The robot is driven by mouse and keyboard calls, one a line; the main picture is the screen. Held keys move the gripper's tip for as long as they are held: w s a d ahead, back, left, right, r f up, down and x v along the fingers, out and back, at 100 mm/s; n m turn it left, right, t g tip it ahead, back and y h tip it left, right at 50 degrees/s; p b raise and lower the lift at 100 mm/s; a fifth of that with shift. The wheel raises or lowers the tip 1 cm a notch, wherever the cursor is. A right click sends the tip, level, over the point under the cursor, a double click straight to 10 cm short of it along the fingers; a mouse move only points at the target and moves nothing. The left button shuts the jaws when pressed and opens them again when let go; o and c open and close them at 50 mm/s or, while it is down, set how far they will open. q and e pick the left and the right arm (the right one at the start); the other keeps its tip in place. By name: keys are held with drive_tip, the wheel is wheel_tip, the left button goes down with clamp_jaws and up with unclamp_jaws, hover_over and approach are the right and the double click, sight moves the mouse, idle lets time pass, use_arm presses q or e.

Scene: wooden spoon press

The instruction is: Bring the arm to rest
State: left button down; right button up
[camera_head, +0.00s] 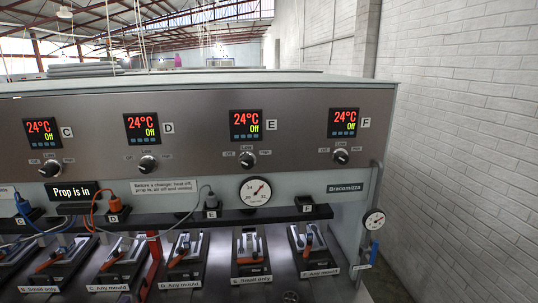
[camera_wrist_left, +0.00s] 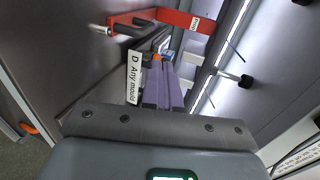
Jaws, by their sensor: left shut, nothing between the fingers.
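My left gripper (camera_wrist_left: 161,72) shows in the left wrist view as two purple fingers, shut with nothing between them. Its fingertips point at the press, close beside the white label "D Any mould" (camera_wrist_left: 134,77). I cannot make out this gripper in the head view. My right gripper is in neither view. The press (camera_head: 200,110) fills the head view, with displays D (camera_head: 141,128) and E (camera_head: 245,125) reading 24°C and Off. A small sign (camera_head: 73,192) reads "Prop is in". Several stations with orange-handled moulds line the front.
A red prop (camera_head: 152,262) stands by station D in the head view; a red bracket (camera_wrist_left: 188,20) is above the fingers in the wrist view. A dark rail (camera_head: 250,217), cables and a gauge (camera_head: 255,191) are above the moulds. A pipe with another gauge (camera_head: 374,220) edges the right side.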

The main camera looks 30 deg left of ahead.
use_arm(q)
drive_tip(key=shift+g, duration=0.3)
drive_tip(key=s+d+f, duration=0.1)
drive_tip(key=s+f, duration=0.1)
drive_tip(key=s+d+f, duration=0.1)
drive_tip(key=f, duration=0.1)
drive_tip(key=shift+d+f, duration=0.1)
drive_tip(key=shift+d, duration=0.2)
drive_tip(key=s+d+f+n+g+h, duration=0.2)
drive_tip(key=d+h, duration=0.2)
drive_tip(key=d, duration=1.5)
drive_tip(key=s+d+f+n+g+h, duration=0.1)
drive_tip(key=s+d+f+n+h, duration=0.15)
drive_tip(key=d, duration=1.55)
drive_tip(key=s+d+r+n+g+h, duration=0.2)
drive_tip(key=s+d+r+n+g, duration=0.35)
drive_tip(key=s+d, duration=0.3)
wheel_tip(320, 180, up, 24)
drive_tip(key=m+p, duration=0.1)
drive_tip(key=p, duration=2.2)
drive_tip(key=shift+r+t+p, duration=0.25)
drive_tip(key=shift+t+p, duration=0.05)
drive_tip(key=shift+t, duration=0.15)
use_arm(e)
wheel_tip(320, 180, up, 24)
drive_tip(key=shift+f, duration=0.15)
use_arm(q)
drive_tip(key=shift+a, duration=0.1)
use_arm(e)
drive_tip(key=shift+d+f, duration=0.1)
